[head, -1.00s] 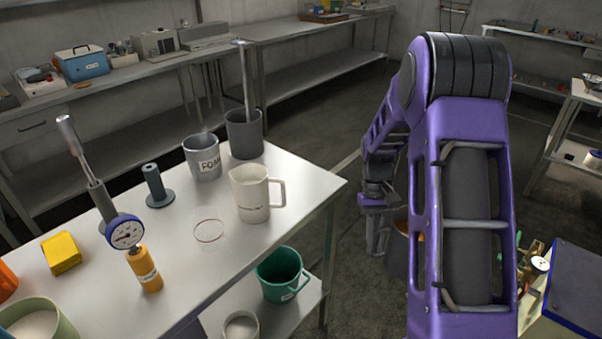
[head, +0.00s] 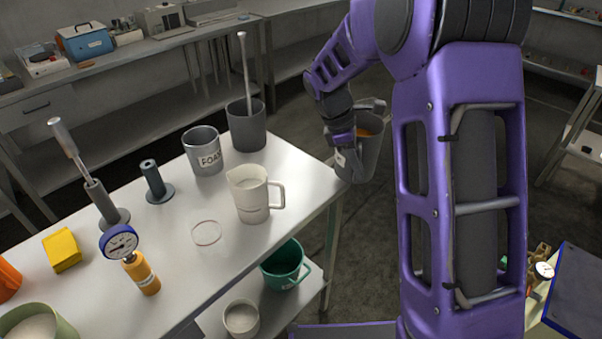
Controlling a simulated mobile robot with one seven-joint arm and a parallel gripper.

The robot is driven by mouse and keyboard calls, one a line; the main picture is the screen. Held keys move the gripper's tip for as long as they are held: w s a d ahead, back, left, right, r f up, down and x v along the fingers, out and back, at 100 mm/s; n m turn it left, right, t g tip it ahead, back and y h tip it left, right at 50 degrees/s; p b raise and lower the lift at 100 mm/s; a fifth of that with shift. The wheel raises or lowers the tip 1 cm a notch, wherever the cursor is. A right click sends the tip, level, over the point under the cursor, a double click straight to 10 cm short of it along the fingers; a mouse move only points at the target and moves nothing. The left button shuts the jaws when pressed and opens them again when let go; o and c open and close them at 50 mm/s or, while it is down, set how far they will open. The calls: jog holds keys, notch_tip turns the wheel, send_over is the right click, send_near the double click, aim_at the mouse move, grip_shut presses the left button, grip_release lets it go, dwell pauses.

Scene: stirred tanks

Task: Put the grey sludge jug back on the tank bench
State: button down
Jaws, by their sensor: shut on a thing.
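The grey jug (head: 360,155) is held by my gripper (head: 345,140) just off the right edge of the bench, above the floor. It looks close to upright, with orange-brown contents at its mouth and part of a white label on its left side. My gripper is shut on it; the fingertips are partly hidden by my own wrist and the jug. The tank bench (head: 180,275) has a white top. On it, a red-rimmed ring outline (head: 206,233) lies to the left of a white jug (head: 250,193).
Near the bench's right side stand the white jug, a grey FOAM cup (head: 203,150) and a dark pot with a rod (head: 246,125). A gauge on an orange handle (head: 120,243) and a yellow block (head: 62,250) are at left. A green bucket (head: 285,265) sits on the lower shelf.

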jog(key=w+a+r+n+t+y+p, duration=0.1)
jog(key=w+a+r+n+t+p, duration=0.25)
jog(key=a+r+n, duration=0.55)
jog(key=d+f, duration=0.1)
jog(key=f, duration=0.3)
jog(key=f+n+b, duration=0.1)
jog(key=f, duration=0.2)
jog(key=d+f+n+b, duration=0.1)
jog(key=f, duration=0.3)
jog(key=shift+s+d+f+t, duration=0.25)
jog(key=shift+d+f+t, duration=0.05)
jog(key=shift+f+t, duration=0.05)
jog(key=shift+y, duration=0.3)
jog(key=c, duration=1.4)
grip_release()
jog(key=shift+s+f, duration=0.1)
jog(key=shift+f, duration=0.1)
jog(key=o, duration=0.5)
jog(key=shift+r, duration=0.1)
